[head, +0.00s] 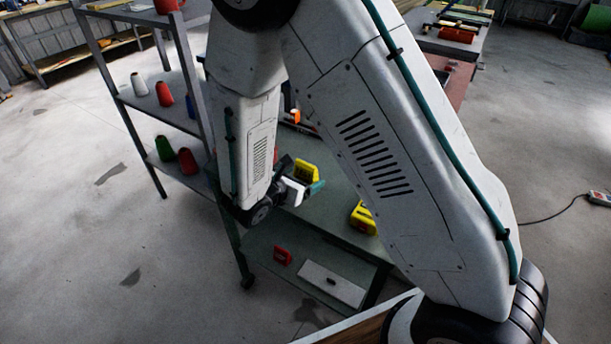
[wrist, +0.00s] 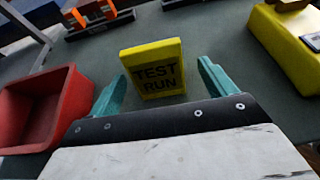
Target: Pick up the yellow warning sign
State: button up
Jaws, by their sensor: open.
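The yellow warning sign (wrist: 153,70) reads "TEST RUN" in dark letters and stands upright on a grey-green surface in the wrist view. My gripper (wrist: 153,88) is open, with its teal fingers on either side of the sign's lower part. A gap shows at the right finger; whether the left finger touches the sign I cannot tell. In the head view, a yellow thing that looks like the sign (head: 307,172) shows just beyond my gripper (head: 312,190) on the cart top, partly hidden by it.
A red bin (wrist: 42,108) stands close left of my gripper. A yellow device (wrist: 285,45) stands to the right. A dark holder with orange parts (wrist: 97,17) is behind. Below the cart top, a lower shelf holds a red object (head: 282,256) and a white box (head: 332,284).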

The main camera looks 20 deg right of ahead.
aim_at(309, 171)
jog(key=x, duration=0.4)
jog(key=shift+w+d+r, duration=0.1)
jog(key=shift+w+d, duration=0.15)
jog(key=shift+w, duration=0.1)
jog(key=c, duration=1.1)
jog(key=shift+r, duration=0.1)
